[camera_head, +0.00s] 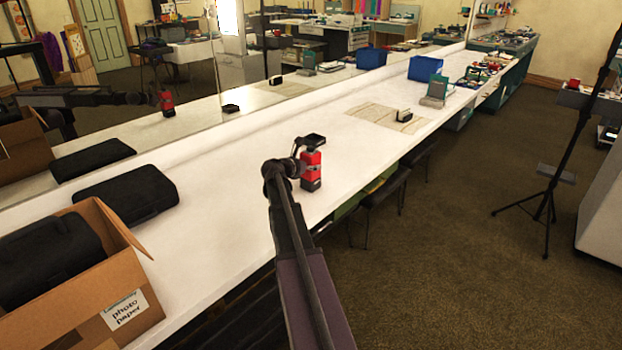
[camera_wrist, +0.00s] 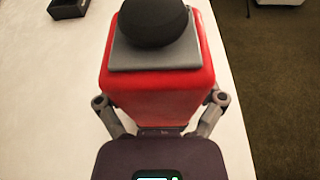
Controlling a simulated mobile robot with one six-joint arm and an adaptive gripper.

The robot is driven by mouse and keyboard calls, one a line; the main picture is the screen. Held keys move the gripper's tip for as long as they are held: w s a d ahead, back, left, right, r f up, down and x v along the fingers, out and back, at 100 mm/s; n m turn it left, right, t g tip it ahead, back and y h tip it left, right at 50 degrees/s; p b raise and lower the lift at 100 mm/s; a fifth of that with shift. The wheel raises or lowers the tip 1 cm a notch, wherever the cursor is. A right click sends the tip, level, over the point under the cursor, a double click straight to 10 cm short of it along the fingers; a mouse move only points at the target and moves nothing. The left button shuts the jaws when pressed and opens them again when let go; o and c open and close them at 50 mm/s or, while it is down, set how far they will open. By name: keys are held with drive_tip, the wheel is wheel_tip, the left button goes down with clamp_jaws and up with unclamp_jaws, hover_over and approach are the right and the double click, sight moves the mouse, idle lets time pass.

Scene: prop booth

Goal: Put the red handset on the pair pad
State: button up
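The red handset (camera_head: 311,170) with black parts stands upright at the counter's front edge in the head view. My gripper (camera_head: 296,167) is level with it, at its left side. In the wrist view the handset (camera_wrist: 158,88) fills the middle, with a grey top plate and a round black knob. My gripper's fingers (camera_wrist: 160,112) lie on both sides of it; their tips are hidden, so I cannot tell whether they press on it. A beige striped mat (camera_head: 366,113), possibly the pair pad, lies farther along the counter. A small dark block with a pale face (camera_head: 404,115) stands on it.
A small black tray (camera_head: 314,140) lies behind the handset; it also shows in the wrist view (camera_wrist: 68,9). A black case (camera_head: 125,193) and a cardboard box (camera_head: 95,290) are at left. A blue bin (camera_head: 425,68) stands beyond the mat. A mirror lines the counter's back.

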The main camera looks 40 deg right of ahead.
sight(311, 152)
drive_tip(key=c, duration=0.6)
drive_tip(key=shift+r, duration=0.15)
wheel_tip(311, 152, up, 4)
drive_tip(key=p, duration=0.3)
drive_tip(key=shift+f+p, duration=0.25)
drive_tip(key=shift+p, duration=0.15)
drive_tip(key=s+a, duration=0.3)
drive_tip(key=s, duration=0.1)
drive_tip(key=s+a, duration=0.3)
drive_tip(key=s, duration=0.1)
drive_tip(key=s+a+r+p, duration=0.1)
drive_tip(key=s+a, duration=0.3)
drive_tip(key=shift+s+r, duration=0.1)
drive_tip(key=shift+s, duration=0.15)
